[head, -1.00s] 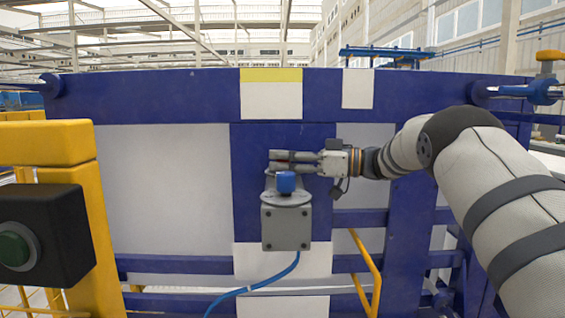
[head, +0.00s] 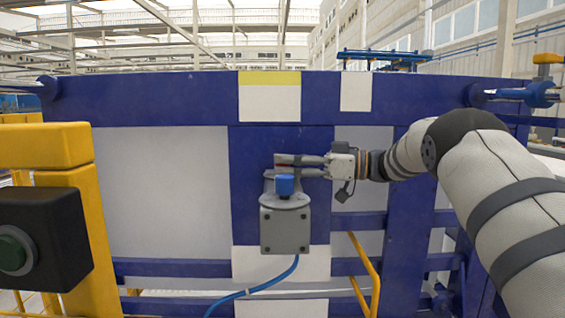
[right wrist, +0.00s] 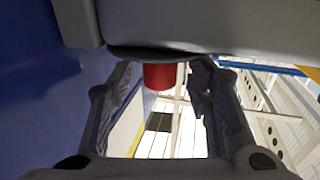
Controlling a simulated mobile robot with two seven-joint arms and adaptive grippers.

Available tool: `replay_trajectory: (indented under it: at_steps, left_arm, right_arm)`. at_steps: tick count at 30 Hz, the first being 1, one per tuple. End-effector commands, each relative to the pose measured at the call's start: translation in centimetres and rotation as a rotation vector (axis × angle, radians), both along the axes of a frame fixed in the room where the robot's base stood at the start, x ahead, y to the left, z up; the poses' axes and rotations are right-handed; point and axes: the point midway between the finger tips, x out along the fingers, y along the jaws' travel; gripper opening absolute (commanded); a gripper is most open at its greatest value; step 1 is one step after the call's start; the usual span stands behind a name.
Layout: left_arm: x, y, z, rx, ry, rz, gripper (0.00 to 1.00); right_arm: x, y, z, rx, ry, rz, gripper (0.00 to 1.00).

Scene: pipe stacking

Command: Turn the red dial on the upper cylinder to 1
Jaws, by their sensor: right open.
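The red dial (right wrist: 160,77) shows in the right wrist view as a short red cylinder under a dark round rim on a grey body. It sits between the two fingertips, with a gap visible on each side. My right gripper (head: 286,165) is open, its fingers pointing left just above the blue knob in the head view. It also shows in the right wrist view (right wrist: 161,85). Only a thin red strip of the dial shows at the fingers in the head view. The upper cylinder is mostly hidden there, and the dial's numbers cannot be read. My left gripper is out of view.
A blue knob (head: 285,185) tops a grey box (head: 285,229) below the fingers, with a blue cable (head: 250,290) hanging from it. A blue frame panel (head: 160,97) stands behind. A yellow post (head: 92,235) with a black button box (head: 45,235) stands at left.

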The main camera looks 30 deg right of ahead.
Motion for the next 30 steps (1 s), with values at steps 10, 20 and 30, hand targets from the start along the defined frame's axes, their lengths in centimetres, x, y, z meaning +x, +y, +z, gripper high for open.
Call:
replay_trajectory:
  at_steps: [10,20,30]
  left_arm:
    - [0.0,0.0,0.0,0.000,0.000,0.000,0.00]
    - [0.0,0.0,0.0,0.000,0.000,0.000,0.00]
    - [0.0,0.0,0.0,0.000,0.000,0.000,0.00]
  right_arm:
    - [-6.2,-6.1,0.1,0.001,-0.001,-0.002,0.46]
    - [-7.4,-7.2,0.0,0.001,-0.001,0.000,0.46]
    - [-7.4,-7.2,0.0,0.001,-0.001,0.000,0.46]
